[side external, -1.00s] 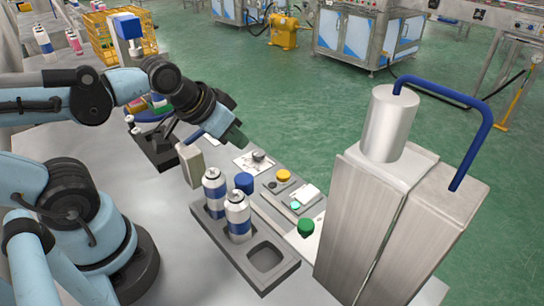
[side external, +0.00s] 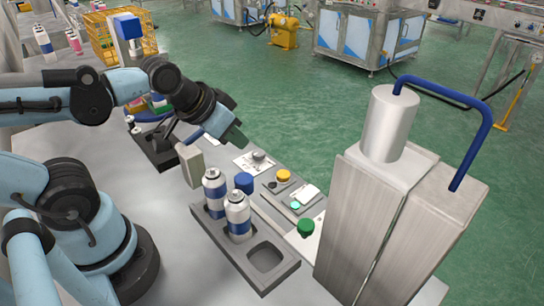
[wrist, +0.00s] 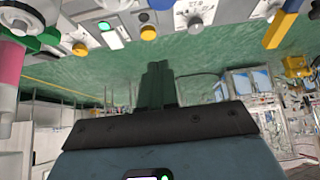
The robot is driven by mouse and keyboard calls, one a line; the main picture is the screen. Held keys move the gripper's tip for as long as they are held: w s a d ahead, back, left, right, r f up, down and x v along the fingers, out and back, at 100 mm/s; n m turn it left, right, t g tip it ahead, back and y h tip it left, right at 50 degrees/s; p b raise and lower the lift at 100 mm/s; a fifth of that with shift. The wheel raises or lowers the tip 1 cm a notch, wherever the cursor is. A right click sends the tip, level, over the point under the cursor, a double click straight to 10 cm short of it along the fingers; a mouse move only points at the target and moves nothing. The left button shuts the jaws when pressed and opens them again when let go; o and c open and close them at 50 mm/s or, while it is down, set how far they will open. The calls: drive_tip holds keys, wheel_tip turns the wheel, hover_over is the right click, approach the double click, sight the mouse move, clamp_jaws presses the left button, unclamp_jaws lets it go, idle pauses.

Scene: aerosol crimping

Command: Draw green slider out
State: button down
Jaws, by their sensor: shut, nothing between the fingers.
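The green knob (side external: 305,228), which looks like the slider's handle, stands on a pale plate beside the tall metal housing in the side external view. In the wrist view the green knob (wrist: 50,36) shows at the upper left. How far the slider is in or out cannot be told. My gripper (side external: 236,137) has dark green fingers that are shut and empty. It hangs in the air to the upper left of the knob, clearly apart from it. In the wrist view the closed fingers (wrist: 157,75) point up the picture, right of the knob.
A grey tray (side external: 262,285) holds blue-and-white cans (side external: 238,218), with one pocket empty. A yellow button (side external: 284,175), a grey knob (side external: 258,156) and a teal button (side external: 295,205) sit along the bench edge. The metal housing (side external: 375,210) stands tall at the right.

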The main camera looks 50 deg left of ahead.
drive_tip(key=c, duration=1.8)
unclamp_jaws()
drive_tip(key=shift+o, duration=1.3)
drive_tip(key=shift+d, duration=0.15)
drive_tip(key=o, duration=0.8)
drive_tip(key=d+m+g, duration=0.1)
drive_tip(key=d+m, duration=0.1)
drive_tip(key=w+d+r+m+g, duration=0.1)
drive_tip(key=d+m, duration=0.1)
drive_tip(key=w+d+r+m+g, duration=0.1)
drive_tip(key=d+m, duration=0.1)
drive_tip(key=m, duration=0.1)
drive_tip(key=shift+d+h, duration=0.25)
drive_tip(key=shift+h, duration=0.15)
drive_tip(key=shift+c, duration=0.2)
drive_tip(key=m+g, duration=0.4)
drive_tip(key=m, duration=0.7)
hover_over(305, 223)
drive_tip(key=shift+y, duration=0.4)
drive_tip(key=shift+f, duration=5.75)
clamp_jaws()
